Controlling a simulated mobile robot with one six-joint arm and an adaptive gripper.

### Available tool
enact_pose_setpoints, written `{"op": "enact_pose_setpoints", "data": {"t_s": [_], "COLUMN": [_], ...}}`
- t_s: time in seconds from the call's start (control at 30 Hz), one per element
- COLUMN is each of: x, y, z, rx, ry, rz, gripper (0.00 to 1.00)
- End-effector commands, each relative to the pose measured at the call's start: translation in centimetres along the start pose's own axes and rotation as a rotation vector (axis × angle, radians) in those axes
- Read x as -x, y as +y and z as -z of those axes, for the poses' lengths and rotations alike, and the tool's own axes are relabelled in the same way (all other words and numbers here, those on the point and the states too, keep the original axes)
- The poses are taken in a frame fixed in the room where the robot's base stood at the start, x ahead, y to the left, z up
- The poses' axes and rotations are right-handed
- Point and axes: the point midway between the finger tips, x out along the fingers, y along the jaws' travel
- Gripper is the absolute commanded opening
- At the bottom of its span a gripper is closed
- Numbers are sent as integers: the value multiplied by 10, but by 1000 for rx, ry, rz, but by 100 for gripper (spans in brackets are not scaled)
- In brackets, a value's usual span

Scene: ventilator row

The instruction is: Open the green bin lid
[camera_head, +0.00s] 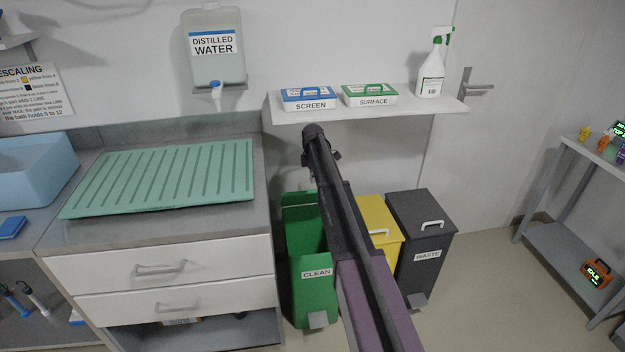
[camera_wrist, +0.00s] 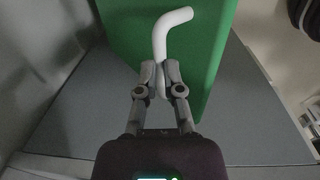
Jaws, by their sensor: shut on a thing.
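The green bin (camera_head: 315,290), labelled CLEAN, stands at the left of the bin row in the head view. Its top looks open, with a green panel upright at the back; my arm covers its right side. In the wrist view the green lid (camera_wrist: 190,60) is tilted up and carries a bent white handle (camera_wrist: 172,20). My gripper (camera_wrist: 161,72) is shut on the lower part of this handle.
A yellow bin (camera_head: 377,218) and a dark WASTE bin (camera_head: 420,225) stand just right of the green one. A drawer counter (camera_head: 160,275) stands close on the left. A shelf (camera_head: 365,110) with boxes and a spray bottle (camera_head: 432,70) hangs above.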

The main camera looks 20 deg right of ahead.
Motion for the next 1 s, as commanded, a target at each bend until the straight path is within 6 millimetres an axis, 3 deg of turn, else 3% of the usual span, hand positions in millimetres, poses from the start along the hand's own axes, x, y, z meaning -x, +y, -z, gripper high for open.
{"op": "enact_pose_setpoints", "data": {"t_s": [0.03, 0.33, 0.4, 0.5, 1.0], "x": [-2, -3, -3, -3, -1], "y": [10, 10, 10, 10, 8], "z": [3, 2, 2, 2, 2], "rx": [2, 2, 2, 2, 2], "ry": [5, 5, 5, 5, 4], "rz": [-19, -19, -19, -18, -18], "gripper": [0, 0, 24, 51, 51]}}
